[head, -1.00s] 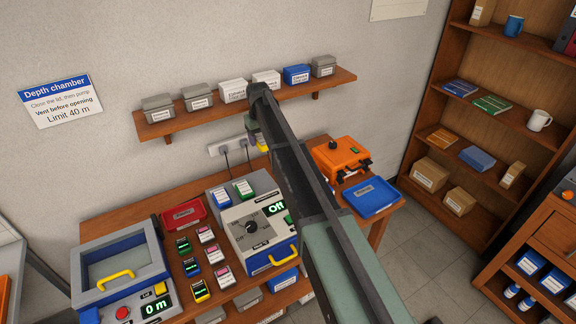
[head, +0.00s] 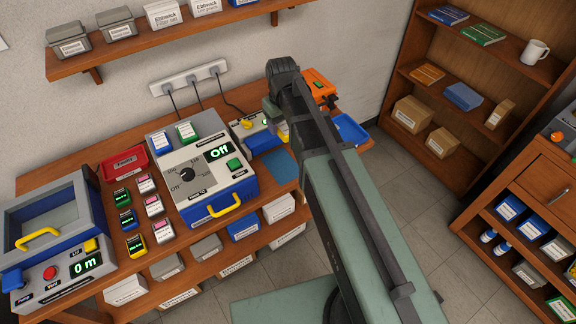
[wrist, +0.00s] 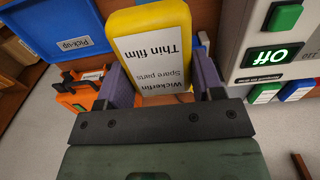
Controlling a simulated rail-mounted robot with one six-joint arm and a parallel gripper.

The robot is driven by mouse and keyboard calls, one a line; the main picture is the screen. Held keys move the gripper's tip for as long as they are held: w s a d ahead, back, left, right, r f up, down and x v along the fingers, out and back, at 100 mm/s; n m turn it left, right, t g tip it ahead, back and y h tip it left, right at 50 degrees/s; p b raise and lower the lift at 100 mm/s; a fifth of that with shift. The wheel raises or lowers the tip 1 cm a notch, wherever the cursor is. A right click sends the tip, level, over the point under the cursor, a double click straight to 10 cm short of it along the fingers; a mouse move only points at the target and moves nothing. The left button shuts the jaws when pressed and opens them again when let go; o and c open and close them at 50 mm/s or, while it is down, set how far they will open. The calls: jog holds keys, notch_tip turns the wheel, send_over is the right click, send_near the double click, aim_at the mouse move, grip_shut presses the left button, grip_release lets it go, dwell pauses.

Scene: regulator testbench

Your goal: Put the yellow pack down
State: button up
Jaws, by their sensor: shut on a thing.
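The yellow pack (wrist: 163,22) fills the middle of the wrist view. It carries a white label reading "Wickerfin Spare parts Thin film", upside down in this view. My gripper (wrist: 162,82) is shut on it, with one purple-grey finger on each side. In the head view my arm hides most of the gripper; a sliver of yellow shows beside the arm above the bench, and I cannot tell if it is the pack. What lies directly beneath the pack is hidden.
The bench holds an oven-like tester reading "Off" (head: 205,175), a depth chamber (head: 50,235), a red tray (head: 124,163) and several small packs. A blue mat (head: 281,168) lies right of the tester. A blue "Pick-up" tray (wrist: 60,28) and orange case (wrist: 88,97) are nearby.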

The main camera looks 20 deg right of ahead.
aim_at(284, 168)
notch_tip(284, 168, down, 20)
jog(key=b, duration=1.8)
jog(key=shift+r, duration=0.5)
jog(key=shift+f, duration=0.25)
jog(key=o, duration=1)
jog(key=shift+r, duration=0.1)
